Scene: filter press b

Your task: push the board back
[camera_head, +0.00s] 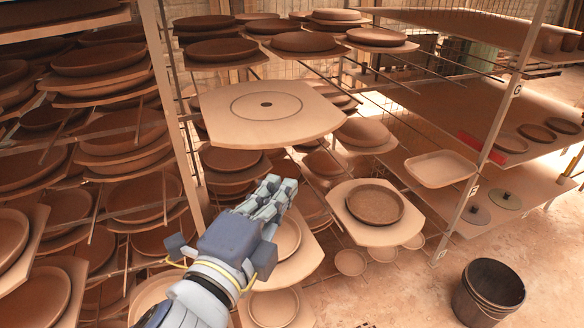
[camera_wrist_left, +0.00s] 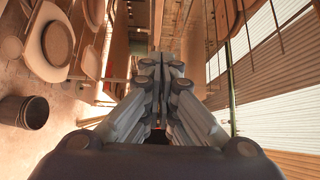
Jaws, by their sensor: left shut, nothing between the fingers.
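A pale board (camera_head: 225,112) with a drawn ring and a dark centre hole sticks out from the rack towards me, bare on top. Below and right of it, another board (camera_head: 345,228) with a brown round dish (camera_head: 375,204) also juts out. My left gripper (camera_head: 283,187) is shut and empty, below the bare board in the head view, pointing towards the rack. I cannot tell whether it touches anything. In the left wrist view its fingers (camera_wrist_left: 162,62) are together, and the dish (camera_wrist_left: 57,40) shows at upper left. My right gripper is not in view.
A metal rack post (camera_head: 172,100) stands left of the bare board, with crowded shelves of brown dishes beyond. A rectangular tray (camera_head: 440,169) sticks out at right. A dark bucket (camera_head: 488,291) stands on the floor at lower right, with open floor around it.

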